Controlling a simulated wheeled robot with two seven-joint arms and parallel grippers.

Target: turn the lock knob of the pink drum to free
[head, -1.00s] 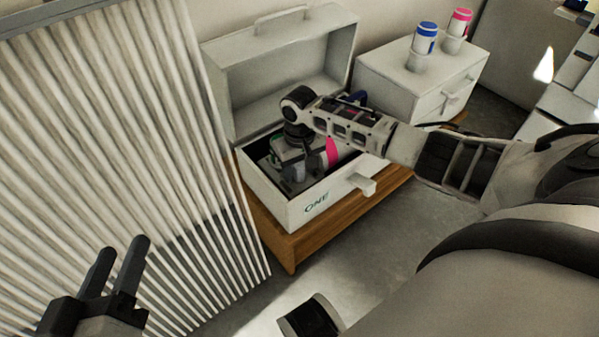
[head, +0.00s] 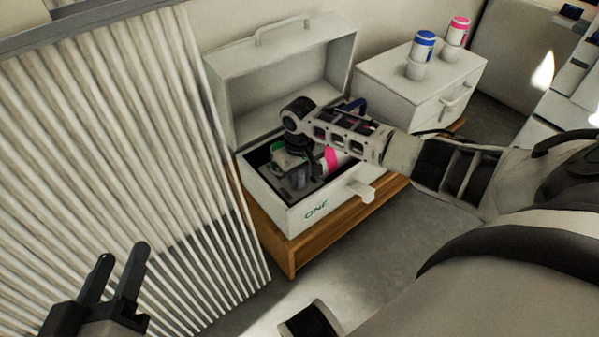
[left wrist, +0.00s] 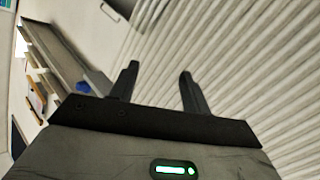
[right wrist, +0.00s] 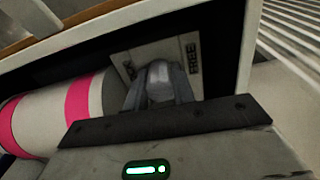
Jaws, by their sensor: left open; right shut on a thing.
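The pink drum (head: 334,158), white with pink bands, lies in the open white box marked ONE (head: 283,212). It also shows at the left of the right wrist view (right wrist: 45,112). My right gripper (head: 296,180) reaches down into the box beside the drum's end. In the right wrist view its fingers are shut on the grey lock knob (right wrist: 160,82), in front of a pale plate (right wrist: 190,50) with the word FREE at its right. The fingers partly hide the knob, so its exact angle is unclear. My left gripper (head: 118,268) is open and empty, low at the left.
The box stands on a wooden stand (head: 290,258), its lid (head: 275,75) raised behind. A white drawer cabinet (head: 420,85) at the right carries a blue-banded canister (head: 423,47) and a pink-banded one (head: 457,33). A ribbed panel (head: 120,150) stands near my left gripper.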

